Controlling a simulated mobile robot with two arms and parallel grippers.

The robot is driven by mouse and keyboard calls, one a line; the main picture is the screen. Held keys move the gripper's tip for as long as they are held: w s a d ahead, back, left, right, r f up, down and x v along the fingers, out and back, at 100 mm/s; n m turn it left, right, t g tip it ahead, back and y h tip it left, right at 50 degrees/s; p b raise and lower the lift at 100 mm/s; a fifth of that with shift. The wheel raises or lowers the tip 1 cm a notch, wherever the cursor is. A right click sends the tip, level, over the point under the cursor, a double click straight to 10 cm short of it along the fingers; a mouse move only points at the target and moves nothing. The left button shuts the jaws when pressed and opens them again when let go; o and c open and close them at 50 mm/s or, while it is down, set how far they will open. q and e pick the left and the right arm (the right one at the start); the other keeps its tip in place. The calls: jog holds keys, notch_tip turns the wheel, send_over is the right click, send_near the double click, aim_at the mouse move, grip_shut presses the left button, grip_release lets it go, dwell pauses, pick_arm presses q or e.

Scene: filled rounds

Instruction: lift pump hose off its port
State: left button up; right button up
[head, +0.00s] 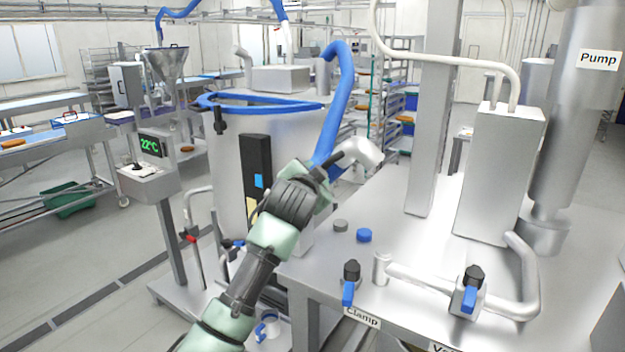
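The blue pump hose (338,95) arches down from the vat and ends in a bent metal elbow (362,155), which hangs in the air above the table's left edge. My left gripper (328,170) is at the hose's lower end, just left of the elbow, and appears shut on it; its fingers are mostly hidden by the wrist and hose. A short upright metal port (382,268) stands bare on the table, apart from the hose. A black clamp with a blue lever (350,283) stands beside it, behind the "Clamp" label (362,317). My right gripper is not in view.
A grey cap (340,225) and a blue cap (364,235) lie on the steel table (395,225). A valve with a blue lever (470,290), pipework, a box (500,170) and the pump column (570,120) fill the right. The steel vat (225,150) stands at left.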

pick_arm(q)
jog(key=b+v, duration=0.3)
jog(key=v, duration=0.4)
jog(key=shift+a, duration=0.1)
